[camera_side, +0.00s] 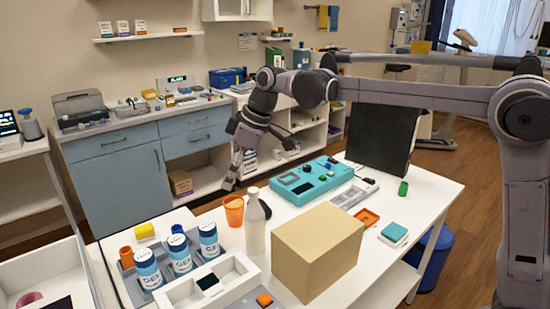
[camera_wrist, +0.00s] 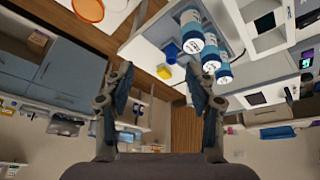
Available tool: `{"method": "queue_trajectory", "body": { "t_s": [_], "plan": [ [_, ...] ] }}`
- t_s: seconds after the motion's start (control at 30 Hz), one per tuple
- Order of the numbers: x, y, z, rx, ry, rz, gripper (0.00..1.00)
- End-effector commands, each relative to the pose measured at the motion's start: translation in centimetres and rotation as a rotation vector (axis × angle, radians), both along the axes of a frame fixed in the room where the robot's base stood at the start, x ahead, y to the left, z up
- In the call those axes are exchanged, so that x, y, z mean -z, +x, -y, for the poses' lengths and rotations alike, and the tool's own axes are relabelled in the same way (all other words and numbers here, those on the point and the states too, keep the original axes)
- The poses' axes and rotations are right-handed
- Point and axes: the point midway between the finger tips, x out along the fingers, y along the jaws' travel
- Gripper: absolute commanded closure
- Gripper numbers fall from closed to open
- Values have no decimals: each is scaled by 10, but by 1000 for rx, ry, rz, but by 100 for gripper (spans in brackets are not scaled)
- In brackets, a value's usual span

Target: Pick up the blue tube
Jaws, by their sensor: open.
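A short blue tube (camera_side: 177,230) stands at the left part of the white table, just behind several blue-and-white GEL bottles (camera_side: 180,254); its lower part is hidden by them. It also shows in the wrist view (camera_wrist: 171,54), beyond my fingers and beside the bottles (camera_wrist: 192,32). My gripper (camera_side: 238,177) is open and empty. It is raised beyond the table's back edge, up and to the right of the tube in the side view. In the wrist view the two fingers (camera_wrist: 160,84) are spread wide with nothing between them.
A yellow piece (camera_side: 145,231) and an orange tube (camera_side: 126,257) are near the blue tube. An orange cup (camera_side: 233,212), a white bottle (camera_side: 255,222) and a cardboard box (camera_side: 318,252) stand to the right. A teal device (camera_side: 311,181) lies toward the back.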

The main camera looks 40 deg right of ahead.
Motion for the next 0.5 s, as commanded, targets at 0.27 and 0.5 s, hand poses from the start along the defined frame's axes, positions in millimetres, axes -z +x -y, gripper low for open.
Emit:
{"method": "queue_trajectory", "body": {
  "t_s": [0.27,0.5],
  "plan": [
    [31,56,-53,-232,-1,-29,44],
    [56,76,-83,-366,3,-41,44]
  ]
}}
